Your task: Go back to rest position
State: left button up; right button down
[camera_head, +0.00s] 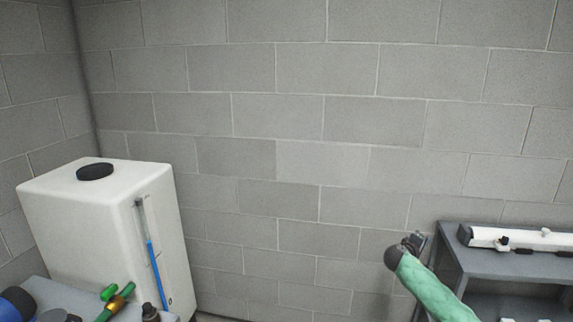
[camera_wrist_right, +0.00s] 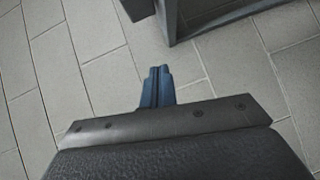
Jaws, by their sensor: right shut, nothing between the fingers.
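My right arm, in a green sleeve, comes in at the lower right of the head view. Its gripper (camera_head: 415,240) is at the end of the sleeve, left of a grey shelf unit, and small in that view. In the right wrist view the right gripper's blue fingers (camera_wrist_right: 157,86) are together, with nothing held, above a tiled floor. My left gripper is not in view.
The grey shelf unit (camera_head: 510,238) holds a white tube-like part (camera_head: 520,239). Its grey frame shows in the right wrist view (camera_wrist_right: 168,20). A white tank (camera_head: 95,215) with a black cap stands at left, behind a grey surface with green and brass fittings (camera_head: 116,300). A block wall (camera_head: 300,150) closes the back.

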jog(key=s+a+f+m+y, duration=0.15)
jog(key=a+y, duration=0.35)
jog(key=a, duration=0.8)
jog(key=s+a+f+g+y, duration=0.1)
jog(key=s+a+f+y, duration=0.5)
jog(key=s+a+f, duration=0.8)
jog(key=s+a+f+g+y, duration=0.1)
jog(key=s+a+f+g, duration=0.1)
jog(key=s+f, duration=0.7)
jog(key=s+a+f+m+g+y, duration=0.1)
jog(key=s+a+f+g, duration=0.2)
jog(key=s+f, duration=0.6)
jog(key=s+a+f+m+g, duration=0.1)
jog(key=s+a+f, duration=0.3)
jog(key=s, duration=2.5)
notch_tip(320, 180, down, 6)
jog(key=shift+a+f+g+y, duration=0.1)
jog(key=shift+a+g+y, duration=0.25)
jog(key=shift+g, duration=0.35)
jog(key=shift+m, duration=0.25)
